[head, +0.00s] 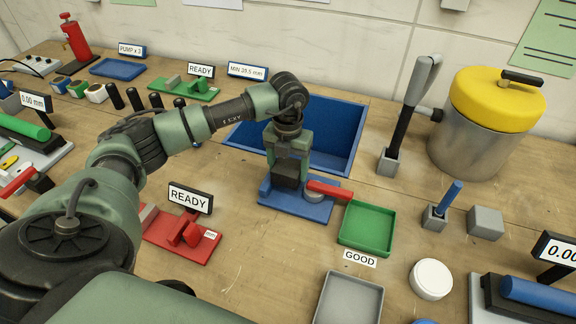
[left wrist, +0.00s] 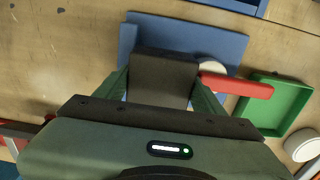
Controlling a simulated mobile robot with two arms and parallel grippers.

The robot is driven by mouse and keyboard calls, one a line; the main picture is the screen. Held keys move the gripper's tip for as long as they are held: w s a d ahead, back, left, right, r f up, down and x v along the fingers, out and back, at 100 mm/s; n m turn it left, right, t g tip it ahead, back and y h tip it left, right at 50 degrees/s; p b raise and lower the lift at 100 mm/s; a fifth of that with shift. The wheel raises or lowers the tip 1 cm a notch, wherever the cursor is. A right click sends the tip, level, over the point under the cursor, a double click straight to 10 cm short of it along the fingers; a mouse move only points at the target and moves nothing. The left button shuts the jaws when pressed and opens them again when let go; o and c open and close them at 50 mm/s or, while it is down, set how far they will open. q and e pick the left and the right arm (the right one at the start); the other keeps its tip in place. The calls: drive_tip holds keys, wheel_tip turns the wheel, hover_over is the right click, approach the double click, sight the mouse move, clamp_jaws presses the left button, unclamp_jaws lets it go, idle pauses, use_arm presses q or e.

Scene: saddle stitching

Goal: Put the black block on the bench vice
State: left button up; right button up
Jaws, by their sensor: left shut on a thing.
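My left gripper (head: 287,158) points down over the blue base plate (head: 318,210) in the middle of the table. It is shut on the black block (head: 286,174). In the left wrist view the black block (left wrist: 165,75) shows between the two green fingers. The blue plate, with a red bar (head: 329,190) and a small grey round part, looks like the bench vice. In the left wrist view the block covers part of this blue plate (left wrist: 225,45). I cannot tell whether the block touches the plate. My right gripper is not in view.
A blue bin (head: 343,135) stands just behind the gripper. A green tray (head: 366,226) is right of the red bar. A red fixture (head: 187,240) with a READY sign is front left. A steel pot with yellow lid (head: 480,125) stands back right. Bare wood lies in front of the blue plate.

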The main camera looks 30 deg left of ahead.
sight(288, 166)
use_arm(q)
drive_tip(key=shift+f, duration=0.15)
drive_tip(key=shift+f+b, duration=0.4)
drive_tip(key=shift+b, duration=0.15)
drive_tip(key=o, duration=2)
drive_tip(key=shift+c, duration=0.2)
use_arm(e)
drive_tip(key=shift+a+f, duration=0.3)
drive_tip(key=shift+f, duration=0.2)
use_arm(q)
drive_tip(key=shift+r, duration=0.15)
wheel_tip(288, 166, up, 13)
drive_tip(key=b, duration=0.3)
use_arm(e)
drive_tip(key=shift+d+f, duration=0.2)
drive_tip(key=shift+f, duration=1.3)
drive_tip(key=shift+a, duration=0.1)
